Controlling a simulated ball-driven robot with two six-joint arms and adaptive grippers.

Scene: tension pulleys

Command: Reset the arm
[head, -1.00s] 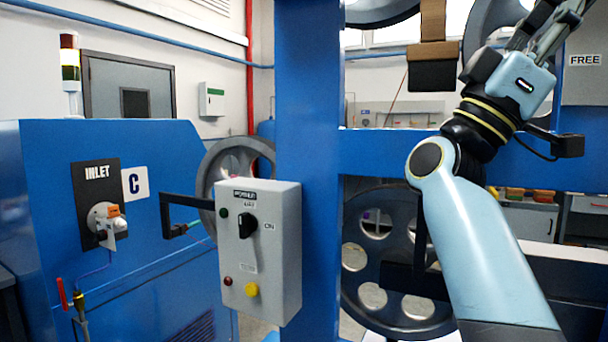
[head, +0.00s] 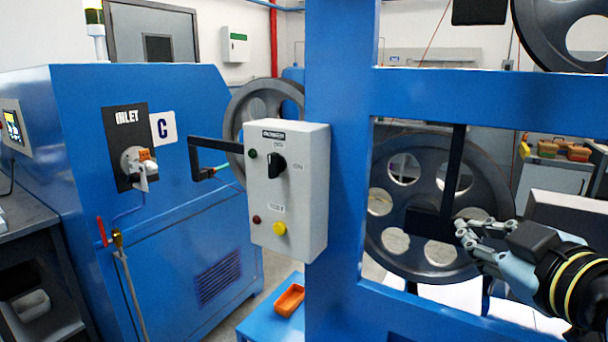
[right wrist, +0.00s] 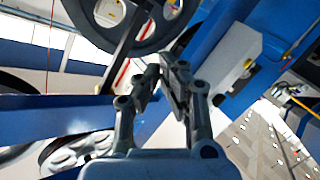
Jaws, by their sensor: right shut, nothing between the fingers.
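My right gripper (head: 466,234) comes in from the lower right in the head view. Its fingertips are in front of the lower pulley wheel (head: 385,245), close to a black bracket (head: 428,224); I cannot tell whether they touch it. In the right wrist view the two fingers (right wrist: 168,72) are shut with nothing between them. My left gripper is in neither view.
A blue frame (head: 340,130) stands in the middle and carries a grey control box (head: 300,215) with a black knob. A blue machine (head: 200,230) with an INLET panel is at left. An orange tray (head: 290,299) sits low beside the frame.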

